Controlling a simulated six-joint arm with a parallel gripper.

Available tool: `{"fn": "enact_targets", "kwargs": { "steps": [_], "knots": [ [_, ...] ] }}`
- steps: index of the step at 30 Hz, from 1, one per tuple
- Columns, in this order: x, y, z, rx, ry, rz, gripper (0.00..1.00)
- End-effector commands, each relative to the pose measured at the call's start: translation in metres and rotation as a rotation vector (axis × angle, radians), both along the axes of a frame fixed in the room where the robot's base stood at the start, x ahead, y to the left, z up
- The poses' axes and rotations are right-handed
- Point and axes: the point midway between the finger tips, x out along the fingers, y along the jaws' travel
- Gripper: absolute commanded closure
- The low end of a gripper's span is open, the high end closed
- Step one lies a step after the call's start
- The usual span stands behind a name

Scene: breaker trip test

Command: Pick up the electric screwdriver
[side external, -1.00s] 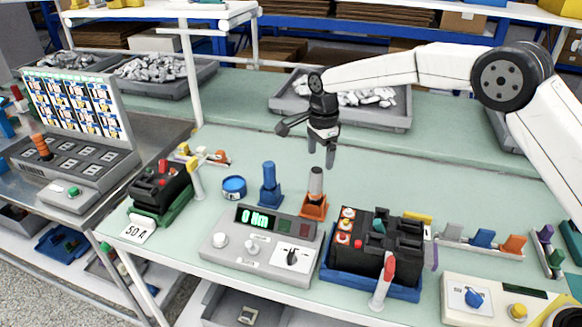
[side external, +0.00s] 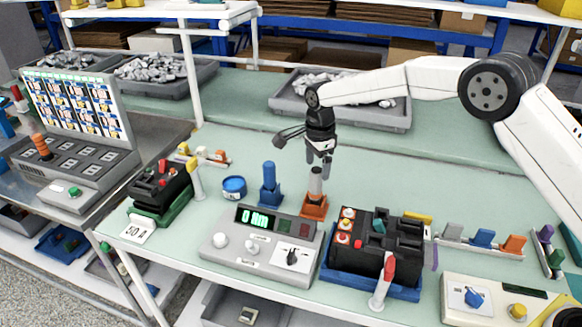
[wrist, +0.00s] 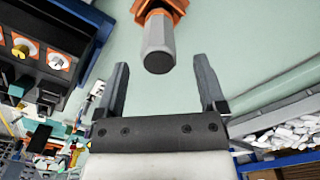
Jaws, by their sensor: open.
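A tool with a grey, dark-topped handle, apparently the electric screwdriver (side external: 316,184), stands upright in an orange holder (side external: 313,207) behind the grey meter box. In the wrist view its grey handle (wrist: 157,45) points toward me, with orange behind it. My gripper (side external: 318,165) is open and points down at the handle's top. In the wrist view my gripper (wrist: 161,65) has one finger on each side of the handle's line, with clear gaps. No contact shows, and I cannot tell whether the fingertips reach past the handle's top.
A blue tool (side external: 269,177) in a blue holder stands just left. The meter box (side external: 240,255) is in front, and a black breaker in a blue tray (side external: 345,283) is at front right. A blue round tin (side external: 234,188) lies further left.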

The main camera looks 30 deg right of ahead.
Motion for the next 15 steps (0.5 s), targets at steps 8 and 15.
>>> {"fn": "enact_targets", "kwargs": {
  "steps": [8,15],
  "knots": [
    [-0.002,0.003,-0.032,-0.001,0.004,0.0,0.1],
    [-0.001,0.002,-0.047,-0.002,0.001,-0.001,0.1]
  ]
}}
